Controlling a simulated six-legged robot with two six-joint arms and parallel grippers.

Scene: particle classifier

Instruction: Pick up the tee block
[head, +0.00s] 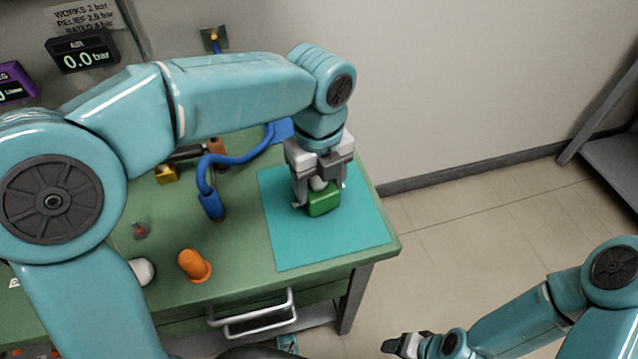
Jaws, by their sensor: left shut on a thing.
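The tee block (324,202), which I take to be the green block with a pale grey part on top, is at the teal mat on the workbench. My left gripper (322,192) points down over the mat and is shut on the tee block. Its fingers and palm hide the upper part of the block. I cannot tell whether the block touches the mat or is just above it. My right gripper (404,345) is low in the view, in front of the bench and away from the block; its jaws are too unclear to read.
The teal mat (290,245) covers the right end of the green workbench (240,258). A blue hose (204,178), an orange knob-like piece (194,265) and a brass fitting (166,175) are left of it. A drawer handle (250,318) juts out in front. Open floor lies right.

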